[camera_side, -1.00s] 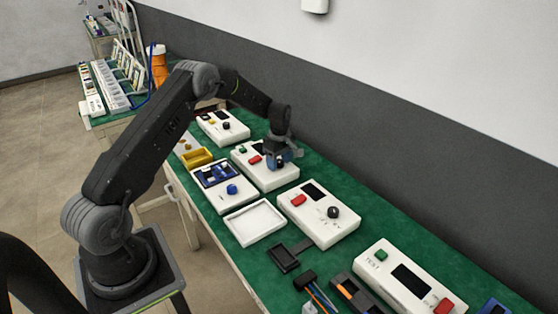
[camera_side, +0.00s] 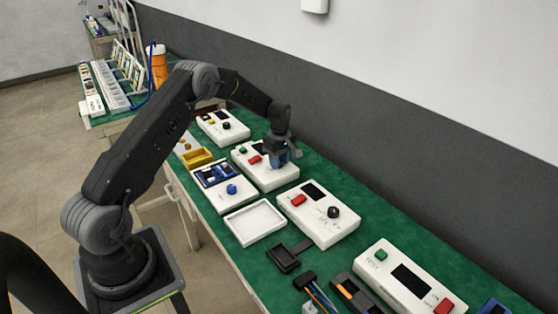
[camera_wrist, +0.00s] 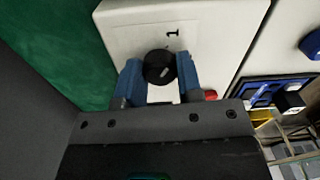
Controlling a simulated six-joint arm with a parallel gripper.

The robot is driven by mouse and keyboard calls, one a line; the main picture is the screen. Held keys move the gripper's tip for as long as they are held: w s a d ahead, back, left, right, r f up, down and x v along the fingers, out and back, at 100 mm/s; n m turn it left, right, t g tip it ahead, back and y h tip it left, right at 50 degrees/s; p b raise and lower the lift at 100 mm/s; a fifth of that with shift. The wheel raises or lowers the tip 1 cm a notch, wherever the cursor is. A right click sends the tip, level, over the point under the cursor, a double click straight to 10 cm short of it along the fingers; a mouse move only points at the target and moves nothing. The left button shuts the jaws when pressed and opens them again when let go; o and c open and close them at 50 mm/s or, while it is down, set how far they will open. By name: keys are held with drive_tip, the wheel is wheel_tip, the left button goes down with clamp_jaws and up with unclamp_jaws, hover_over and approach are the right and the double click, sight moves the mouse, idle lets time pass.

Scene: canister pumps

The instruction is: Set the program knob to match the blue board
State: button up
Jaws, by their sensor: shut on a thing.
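The program knob (camera_wrist: 159,65) is black and round with a pale pointer line. It stands on the white pump unit (camera_wrist: 225,30), which the side view also shows (camera_side: 262,178). My gripper (camera_wrist: 159,74) has its blue fingers on both sides of the knob and is shut on it. In the side view my gripper (camera_side: 279,158) hides the knob. A printed "1" shows beside the knob; other marks are hidden. The blue board (camera_side: 216,172) lies on the white panel in front of the unit, and part of it shows in the wrist view (camera_wrist: 262,92); its setting is too small to read.
A blue knob (camera_side: 232,189) is on the white panel. More white units (camera_side: 318,225) with knobs and buttons stand on the green bench either side. An empty white tray (camera_side: 254,223) and a yellow bin (camera_side: 197,156) are close by. A grey wall runs behind.

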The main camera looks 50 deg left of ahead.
drive_tip(key=m, duration=0.3)
drive_tip(key=shift+m, duration=0.4)
drive_tip(key=m, duration=0.3)
drive_tip(key=shift+m, duration=0.4)
drive_tip(key=m, duration=0.7)
drive_tip(key=shift+w, duration=0.1)
drive_tip(key=m, duration=0.4)
drive_tip(key=shift+m, duration=0.3)
drive_tip(key=shift+d+m, duration=0.1)
drive_tip(key=shift+m, duration=1.9)
drive_tip(key=o, duration=0.9)
drive_tip(key=shift+r, duration=0.15)
